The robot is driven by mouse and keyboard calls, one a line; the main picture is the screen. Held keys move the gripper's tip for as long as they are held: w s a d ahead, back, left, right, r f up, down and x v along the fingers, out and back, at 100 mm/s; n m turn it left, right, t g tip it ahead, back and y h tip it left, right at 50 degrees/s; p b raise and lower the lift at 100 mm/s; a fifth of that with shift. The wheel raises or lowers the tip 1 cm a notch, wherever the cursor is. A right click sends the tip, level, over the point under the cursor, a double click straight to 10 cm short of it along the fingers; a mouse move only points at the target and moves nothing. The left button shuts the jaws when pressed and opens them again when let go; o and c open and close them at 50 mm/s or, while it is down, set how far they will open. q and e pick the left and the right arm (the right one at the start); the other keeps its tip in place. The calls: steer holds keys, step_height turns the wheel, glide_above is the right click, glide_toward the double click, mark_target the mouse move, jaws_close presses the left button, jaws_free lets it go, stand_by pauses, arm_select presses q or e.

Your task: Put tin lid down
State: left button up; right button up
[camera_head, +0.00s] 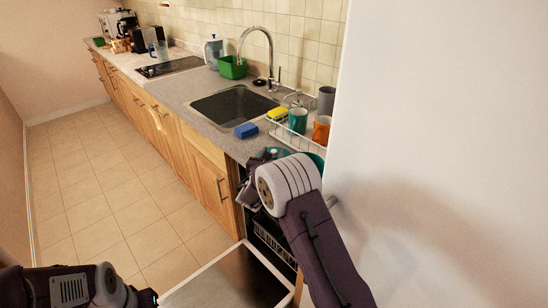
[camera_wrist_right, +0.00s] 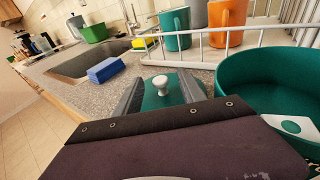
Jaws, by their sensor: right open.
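The teal tin lid (camera_wrist_right: 160,96) with a white knob (camera_wrist_right: 160,84) lies at the counter's front edge in the right wrist view, partly hidden by my gripper body. My right gripper (camera_wrist_right: 159,92) is open, with one grey finger on each side of the lid's knob. In the head view the right gripper (camera_head: 253,182) is at the counter edge, partly hidden by my wrist. The round teal tin (camera_wrist_right: 270,85) stands to the right of the lid; I cannot tell whether they touch. Only links of my left arm show at the lower left.
A blue sponge (camera_head: 246,130) lies near the sink (camera_head: 232,105). A white dish rack (camera_head: 290,133) with teal (camera_head: 298,120) and orange (camera_head: 321,130) mugs stands behind the tin. An open dishwasher door (camera_head: 225,280) is below. A white wall (camera_head: 430,150) fills the right.

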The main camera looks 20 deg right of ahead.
steer(key=shift+r, duration=0.1)
jaws_close()
